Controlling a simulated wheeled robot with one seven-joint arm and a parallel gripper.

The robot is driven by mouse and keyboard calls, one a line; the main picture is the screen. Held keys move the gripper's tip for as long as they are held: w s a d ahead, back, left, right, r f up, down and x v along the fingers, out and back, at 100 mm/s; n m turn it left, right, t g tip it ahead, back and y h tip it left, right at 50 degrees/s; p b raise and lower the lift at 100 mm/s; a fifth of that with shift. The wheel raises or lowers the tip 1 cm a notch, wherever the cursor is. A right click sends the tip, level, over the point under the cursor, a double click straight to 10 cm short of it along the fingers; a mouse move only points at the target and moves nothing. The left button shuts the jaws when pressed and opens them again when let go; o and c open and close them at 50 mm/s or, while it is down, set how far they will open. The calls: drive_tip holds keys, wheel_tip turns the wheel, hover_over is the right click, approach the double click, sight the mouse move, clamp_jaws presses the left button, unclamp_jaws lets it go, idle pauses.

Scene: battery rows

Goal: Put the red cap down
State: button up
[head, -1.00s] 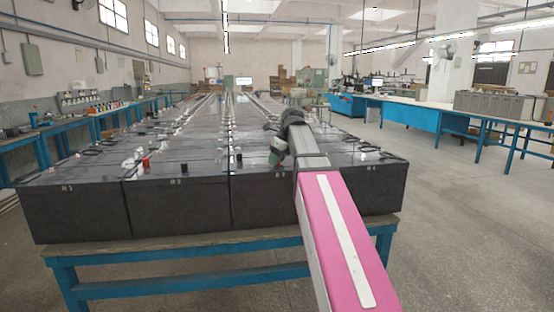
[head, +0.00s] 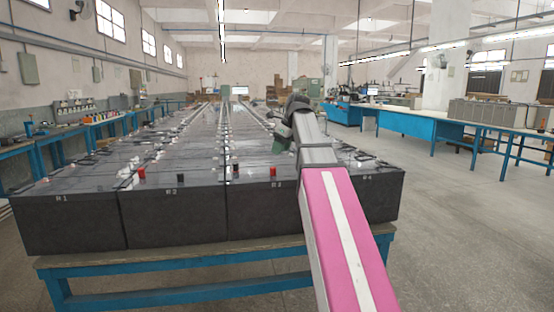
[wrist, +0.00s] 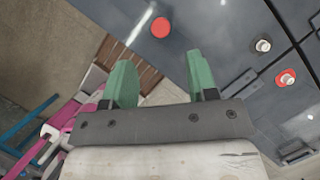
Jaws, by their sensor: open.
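I cannot tell surely which head-view cap this is.
A bare terminal (wrist: 262,45) and a red-ringed terminal (wrist: 286,78) show in the wrist view. A black cap (head: 181,177) sits on the second battery. The batteries stand in long rows on a blue-framed bench (head: 180,257). Open floor (head: 470,240) lies to the right.

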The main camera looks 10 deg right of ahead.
drive_tip(key=shift+v, duration=1.45)
